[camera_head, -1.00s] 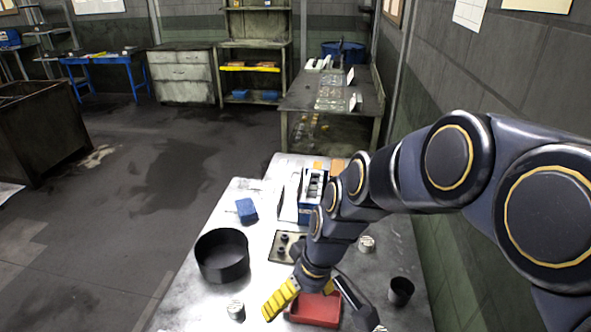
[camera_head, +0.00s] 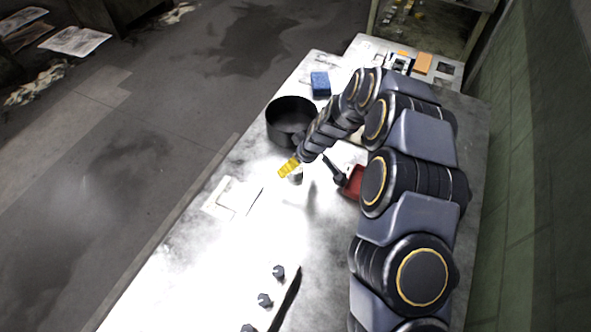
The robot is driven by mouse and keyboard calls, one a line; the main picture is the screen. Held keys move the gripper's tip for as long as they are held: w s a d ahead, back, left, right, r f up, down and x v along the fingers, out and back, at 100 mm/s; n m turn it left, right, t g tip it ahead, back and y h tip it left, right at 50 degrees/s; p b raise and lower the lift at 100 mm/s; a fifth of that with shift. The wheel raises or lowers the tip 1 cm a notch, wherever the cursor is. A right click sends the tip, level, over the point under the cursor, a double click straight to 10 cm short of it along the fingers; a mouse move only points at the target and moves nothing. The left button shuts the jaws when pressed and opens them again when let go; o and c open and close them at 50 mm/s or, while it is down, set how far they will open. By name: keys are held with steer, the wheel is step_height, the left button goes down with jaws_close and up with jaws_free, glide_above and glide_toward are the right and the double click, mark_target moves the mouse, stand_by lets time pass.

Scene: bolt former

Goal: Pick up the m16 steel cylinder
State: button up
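A small pale metal cylinder (camera_head: 297,178) stands on the table, partly hidden behind my gripper's yellow finger. No size marking is readable, so I cannot tell whether it is the m16 one. My gripper (camera_head: 312,170) is open, with its yellow finger over the cylinder and its dark finger to the right, near the red tray. The fingers look spread apart with nothing held between them. I cannot tell how high they are above the table.
A red tray (camera_head: 353,183) lies right of the gripper, partly behind my arm. A black round bin (camera_head: 287,117) and a blue block (camera_head: 320,84) stand behind. Several dark bolts (camera_head: 265,299) and white papers (camera_head: 232,197) lie nearer. The table (camera_head: 190,265) is bare at front left.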

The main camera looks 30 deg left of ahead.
mark_target(296, 169)
steer(key=x, duration=0.5)
steer(key=shift+s+d, duration=0.2)
steer(key=shift+d, duration=0.05)
steer(key=c, duration=1.2)
